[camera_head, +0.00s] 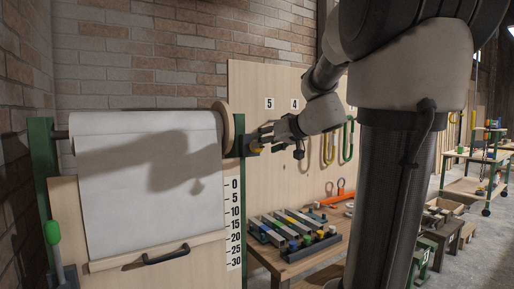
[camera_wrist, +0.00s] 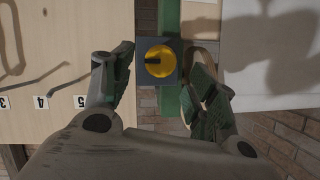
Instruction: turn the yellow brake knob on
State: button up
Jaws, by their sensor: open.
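The yellow brake knob (camera_wrist: 159,61) is round, with a dark bar mark on its left half in the wrist view. It sits on a dark square plate (camera_wrist: 172,73) fixed to a green post (camera_wrist: 170,18). My gripper (camera_wrist: 160,80) is open, with one finger on each side of the knob and gaps between. In the head view my gripper (camera_head: 262,138) is at the green post beside the paper roll, and the knob (camera_head: 257,149) is partly hidden by the fingers.
A wide white paper roll (camera_head: 145,150) hangs left of the post, its round wooden end (camera_head: 224,125) close to my gripper. A wooden board (camera_head: 290,90) with hooks stands behind. A low table (camera_head: 300,262) with coloured blocks stands below.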

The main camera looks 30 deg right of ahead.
jog(key=x, duration=0.5)
jog(key=shift+c, duration=0.5)
jog(key=c, duration=0.9)
